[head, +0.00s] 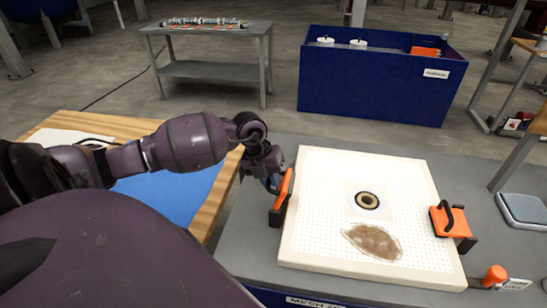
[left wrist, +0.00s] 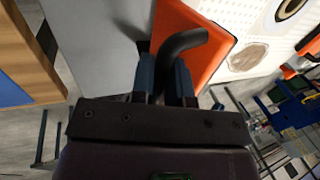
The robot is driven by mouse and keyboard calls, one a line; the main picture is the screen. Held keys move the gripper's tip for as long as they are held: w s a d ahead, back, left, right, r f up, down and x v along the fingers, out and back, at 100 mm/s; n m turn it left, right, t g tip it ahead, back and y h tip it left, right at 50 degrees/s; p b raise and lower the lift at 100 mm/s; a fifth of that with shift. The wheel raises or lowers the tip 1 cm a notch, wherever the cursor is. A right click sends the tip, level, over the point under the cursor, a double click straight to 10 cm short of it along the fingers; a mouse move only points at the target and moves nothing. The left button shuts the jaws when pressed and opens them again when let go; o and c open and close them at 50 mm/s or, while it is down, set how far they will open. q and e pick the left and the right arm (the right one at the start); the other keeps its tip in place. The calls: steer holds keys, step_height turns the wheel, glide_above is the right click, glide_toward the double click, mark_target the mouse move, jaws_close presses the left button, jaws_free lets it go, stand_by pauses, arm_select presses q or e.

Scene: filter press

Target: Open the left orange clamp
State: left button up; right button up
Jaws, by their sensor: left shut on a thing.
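The left orange clamp (head: 284,188) sits at the left edge of the white perforated plate (head: 330,180). In the left wrist view the clamp's orange body (left wrist: 215,62) fills the upper middle, and its bent black handle (left wrist: 182,42) rises between my blue fingers. My left gripper (head: 272,184) reaches the clamp from the left and is shut on that handle; its fingers also show in the left wrist view (left wrist: 165,72). In the head view my gripper hides the handle. My right gripper is not in view.
A right orange clamp (head: 441,221) with a black handle sits at the plate's right edge. The plate has a round port (head: 367,201) and a brown patch (head: 372,242). A wooden table (head: 215,200) stands left; a blue bin (head: 375,85) and grey table (head: 210,30) stand behind.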

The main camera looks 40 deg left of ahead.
arm_select(q)
steer(key=shift+s+a+f, duration=0.25)
steer(key=shift+a, duration=0.15)
steer(key=shift+s+f, duration=0.1)
steer(key=shift+s+a+f, duration=0.4)
steer(key=shift+a+f, duration=0.05)
steer(key=shift+f, duration=0.05)
steer(key=o, duration=0.7)
steer(key=shift+a, duration=0.15)
steer(key=shift+c, duration=0.2)
steer(key=shift+r, duration=0.1)
